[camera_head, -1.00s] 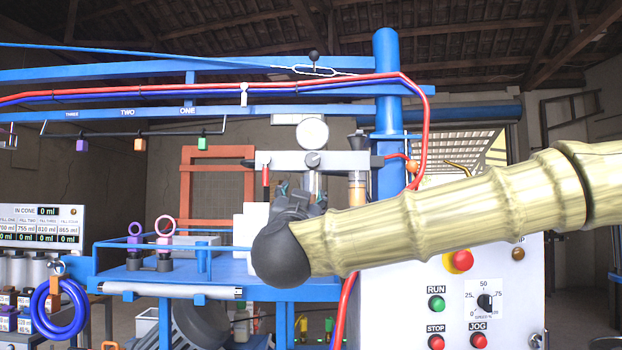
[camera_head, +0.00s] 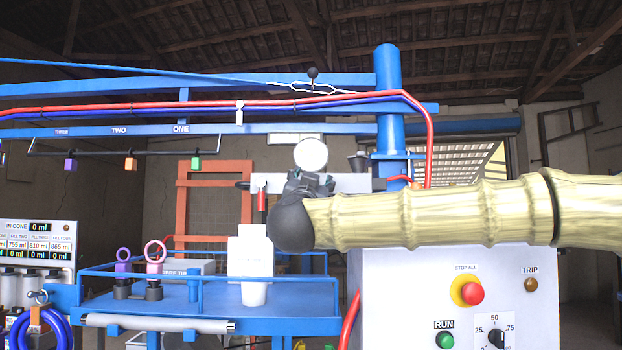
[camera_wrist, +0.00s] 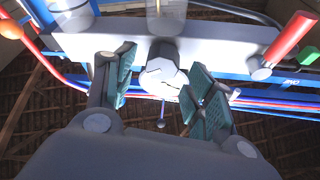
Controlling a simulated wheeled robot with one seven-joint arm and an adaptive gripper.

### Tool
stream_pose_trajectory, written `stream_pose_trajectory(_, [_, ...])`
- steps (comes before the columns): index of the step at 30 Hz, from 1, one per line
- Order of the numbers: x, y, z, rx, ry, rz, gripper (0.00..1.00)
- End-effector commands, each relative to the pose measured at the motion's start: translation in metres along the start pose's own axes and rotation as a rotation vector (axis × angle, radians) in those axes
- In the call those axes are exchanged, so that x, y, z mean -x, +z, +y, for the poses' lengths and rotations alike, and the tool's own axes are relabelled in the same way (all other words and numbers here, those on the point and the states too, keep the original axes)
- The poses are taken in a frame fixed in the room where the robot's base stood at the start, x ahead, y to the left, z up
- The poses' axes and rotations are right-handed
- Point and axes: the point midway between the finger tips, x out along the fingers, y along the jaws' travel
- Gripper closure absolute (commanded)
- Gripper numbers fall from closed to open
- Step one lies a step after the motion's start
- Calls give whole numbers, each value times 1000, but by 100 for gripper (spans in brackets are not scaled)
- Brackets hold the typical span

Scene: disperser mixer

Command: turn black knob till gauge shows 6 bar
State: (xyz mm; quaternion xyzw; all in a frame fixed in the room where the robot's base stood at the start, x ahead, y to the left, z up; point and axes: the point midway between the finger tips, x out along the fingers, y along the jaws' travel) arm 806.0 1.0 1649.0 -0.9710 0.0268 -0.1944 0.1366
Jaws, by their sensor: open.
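The round white gauge (camera_head: 310,154) stands above the pale horizontal bar (camera_head: 345,184); its reading is too washed out to tell. My gripper (camera_head: 310,182) is in front of the bar just below the gauge and hides the knob in the head view. In the wrist view, seen from below, my gripper (camera_wrist: 163,78) is open with green-padded fingers apart. The dark round knob (camera_wrist: 163,52) on the bar lies beyond and between the fingertips, apart from them. The gauge (camera_wrist: 160,80) shows behind it, its face not readable.
A red-handled part (camera_wrist: 285,47) sticks out of the bar near one finger. Clear bowls (camera_wrist: 168,15) hang from the bar. A white control box (camera_head: 400,285) with a stop button (camera_head: 472,293) stands below my arm. A blue railed table (camera_head: 195,295) is at left.

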Motion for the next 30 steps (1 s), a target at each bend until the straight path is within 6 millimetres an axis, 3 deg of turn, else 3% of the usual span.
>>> stream_pose_trajectory(14, [-11,1,0,1,0,0,46])
stream_pose_trajectory(21, [-11,1,0,1,0,0,89])
stream_pose_trajectory(30, [-10,1,0,-19,8,0,91])
